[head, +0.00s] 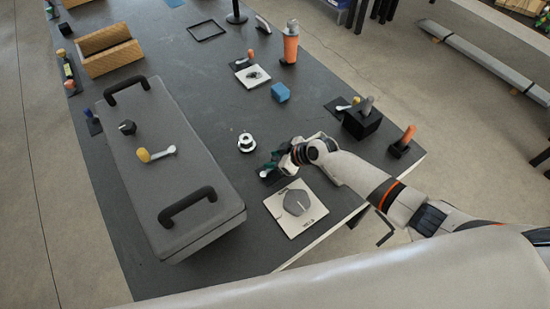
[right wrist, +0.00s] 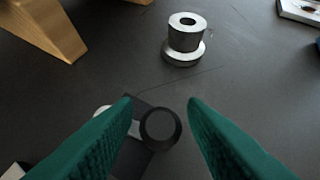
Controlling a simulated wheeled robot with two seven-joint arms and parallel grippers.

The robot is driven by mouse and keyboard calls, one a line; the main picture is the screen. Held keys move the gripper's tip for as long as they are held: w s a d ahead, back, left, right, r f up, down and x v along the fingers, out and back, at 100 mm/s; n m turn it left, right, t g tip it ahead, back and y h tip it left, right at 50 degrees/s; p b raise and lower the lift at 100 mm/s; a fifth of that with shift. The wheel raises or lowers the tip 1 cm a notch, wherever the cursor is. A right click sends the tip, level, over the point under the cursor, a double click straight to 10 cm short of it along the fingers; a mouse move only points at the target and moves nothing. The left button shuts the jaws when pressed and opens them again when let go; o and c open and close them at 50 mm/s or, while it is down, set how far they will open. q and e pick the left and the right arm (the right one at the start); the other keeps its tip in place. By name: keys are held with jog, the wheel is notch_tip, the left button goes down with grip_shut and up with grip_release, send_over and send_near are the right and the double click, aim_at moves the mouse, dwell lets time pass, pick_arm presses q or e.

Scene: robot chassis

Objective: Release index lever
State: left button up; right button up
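My right gripper (head: 272,166) is low over a small dark plate (head: 271,178) on the grey table. In the right wrist view, its two green fingers (right wrist: 160,101) are apart. A lever with a round black knob (right wrist: 160,130) and a pale metal arm (right wrist: 134,127) lies between and just below the fingers. I cannot tell whether either finger touches the knob. In the head view the gripper mostly hides this lever. I cannot tell for sure that it is the index lever. My left gripper is not in view.
A silver flanged spool (head: 246,143) stands just beyond the gripper and shows in the right wrist view (right wrist: 184,40). A white plate with a grey dial (head: 297,203) lies nearer. A grey case (head: 190,199) with black handles is to the left. A black block (head: 362,122) stands right.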

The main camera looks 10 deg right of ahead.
grip_shut()
jog(key=p, duration=0.1)
jog(key=m+t+p, duration=0.1)
jog(key=p, duration=0.1)
jog(key=shift+s+d+r+m+h, duration=0.15)
jog(key=shift+s+r+m+h, duration=0.15)
jog(key=shift+s+h, duration=0.1)
jog(key=shift+d+f+m+p, duration=0.1)
jog(key=shift+f+m+p, duration=0.1)
jog(key=shift+m+p, duration=0.15)
jog(key=shift+f+h, duration=0.1)
jog(key=shift+h, duration=0.2)
jog(key=shift+o, duration=1)
grip_release()
jog(key=shift+s, duration=0.1)
jog(key=v, duration=1.2)
